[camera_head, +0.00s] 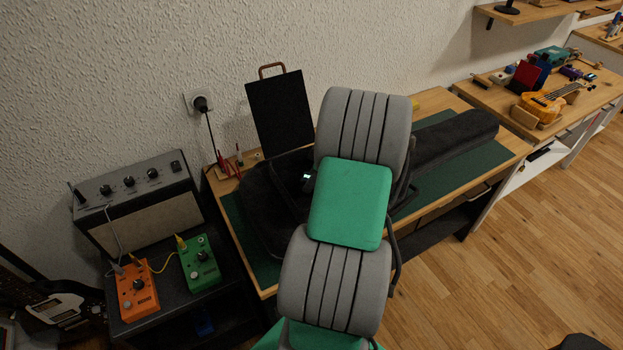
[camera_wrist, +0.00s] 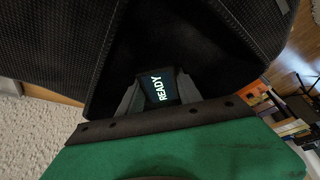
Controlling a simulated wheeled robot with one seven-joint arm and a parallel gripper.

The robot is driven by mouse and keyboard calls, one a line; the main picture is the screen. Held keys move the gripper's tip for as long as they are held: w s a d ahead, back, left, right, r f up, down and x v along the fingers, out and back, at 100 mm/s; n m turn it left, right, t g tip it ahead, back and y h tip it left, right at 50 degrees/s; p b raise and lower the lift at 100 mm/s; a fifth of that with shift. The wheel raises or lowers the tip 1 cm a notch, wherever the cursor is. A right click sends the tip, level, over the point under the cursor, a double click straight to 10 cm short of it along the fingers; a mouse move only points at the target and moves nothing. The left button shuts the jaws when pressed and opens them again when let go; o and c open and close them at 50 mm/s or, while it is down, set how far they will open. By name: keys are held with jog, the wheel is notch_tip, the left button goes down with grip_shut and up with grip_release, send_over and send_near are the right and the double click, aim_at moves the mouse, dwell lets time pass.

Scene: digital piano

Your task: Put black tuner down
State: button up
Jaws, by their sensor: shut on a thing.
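The black tuner (camera_wrist: 160,88) has a small lit screen reading "READY" and sits between the fingers of my gripper (camera_wrist: 156,92) in the wrist view. My gripper is shut on it. In the head view the tuner (camera_head: 307,177) shows as a small bright screen at the left of my green and grey arm, over a black guitar case (camera_head: 262,205) on the table. Most of my gripper is hidden behind my arm there. Whether the tuner touches the case cannot be told.
The case's long neck part (camera_head: 455,138) stretches right across a green mat (camera_head: 440,180) on the wooden table (camera_head: 432,103). A black upright panel (camera_head: 280,112) stands behind. An amplifier (camera_head: 140,205), orange pedal (camera_head: 136,292) and green pedal (camera_head: 201,264) are at left.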

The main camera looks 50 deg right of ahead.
jog(key=o, duration=1.4)
jog(key=shift+c, duration=0.2)
jog(key=shift+r+p, duration=0.2)
jog(key=shift+p, duration=0.1)
jog(key=v, duration=1.2)
jog(key=w+a+r+m, duration=0.1)
jog(key=w+a+r, duration=0.15)
jog(key=a, duration=0.75)
jog(key=w+a+r+m, duration=0.1)
jog(key=w+a, duration=0.3)
jog(key=a, duration=0.6)
jog(key=s+a+f+m+h, duration=0.1)
jog(key=s+a, duration=0.3)
jog(key=a, duration=0.4)
jog(key=s+a+f+m+h, duration=0.1)
jog(key=s+a+m, duration=0.1)
jog(key=a, duration=0.6)
jog(key=shift+s+g, duration=0.3)
jog(key=shift+s, duration=0.6)
jog(key=shift+f, duration=0.15)
